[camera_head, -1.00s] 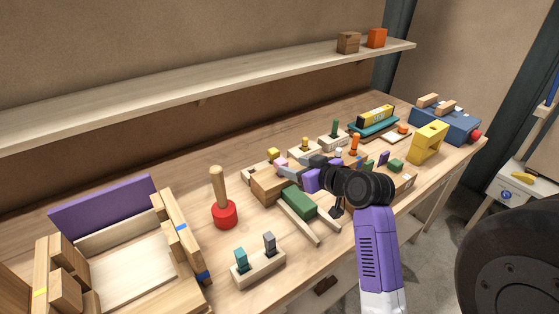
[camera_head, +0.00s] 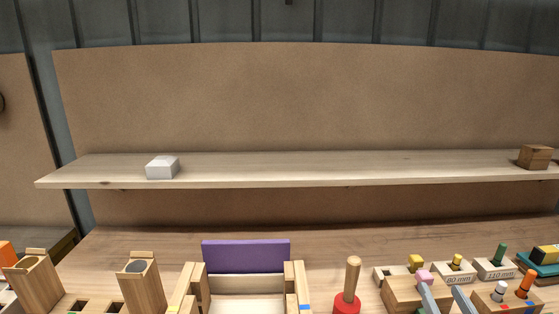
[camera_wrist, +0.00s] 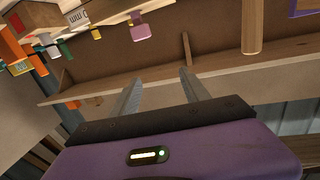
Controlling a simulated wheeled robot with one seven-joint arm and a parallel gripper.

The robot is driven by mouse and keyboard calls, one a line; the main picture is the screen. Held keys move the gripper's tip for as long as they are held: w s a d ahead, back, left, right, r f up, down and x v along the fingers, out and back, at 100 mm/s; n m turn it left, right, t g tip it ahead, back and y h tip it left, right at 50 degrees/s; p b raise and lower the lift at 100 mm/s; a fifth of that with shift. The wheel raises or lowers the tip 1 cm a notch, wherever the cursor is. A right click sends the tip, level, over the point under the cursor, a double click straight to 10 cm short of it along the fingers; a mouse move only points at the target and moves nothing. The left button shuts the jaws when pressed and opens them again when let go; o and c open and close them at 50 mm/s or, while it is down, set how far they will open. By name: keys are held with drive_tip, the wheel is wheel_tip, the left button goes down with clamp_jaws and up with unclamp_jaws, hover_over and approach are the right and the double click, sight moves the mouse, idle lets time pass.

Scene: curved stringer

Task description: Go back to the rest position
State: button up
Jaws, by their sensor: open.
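My gripper (camera_head: 438,288) shows at the lower right of the head view, with only its two grey fingers in the picture. The fingers stand apart with nothing between them. The wrist view also shows my gripper (camera_wrist: 161,76), with both fingers spread and empty above its purple body. The fingers are near a wooden block with a pink piece (camera_head: 424,275) on top; I cannot tell whether they touch it. The rest of my arm is hidden below the head view.
A mallet with a red head (camera_head: 346,304) stands left of the fingers. Labelled peg blocks, such as the 80 mm one (camera_head: 447,272), sit to the right. A purple panel (camera_head: 246,255) stands at the middle. The shelf (camera_head: 330,168) above holds a white block (camera_head: 162,167) and a brown block (camera_head: 535,157).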

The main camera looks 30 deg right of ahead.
drive_tip(key=s+a+f+n+t+y, duration=0.2)
drive_tip(key=s+a+n+y, duration=0.1)
drive_tip(key=a, duration=0.8)
drive_tip(key=s+a+f+n+t+y, duration=0.1)
drive_tip(key=s+a+n+y, duration=0.15)
drive_tip(key=a, duration=0.95)
drive_tip(key=s+a+f+n+g+y, duration=0.1)
drive_tip(key=s+a+f+n+y, duration=0.2)
drive_tip(key=s+a+y, duration=0.3)
drive_tip(key=s+a+f, duration=0.1)
drive_tip(key=s+a, duration=0.2)
drive_tip(key=shift+a, duration=0.3)
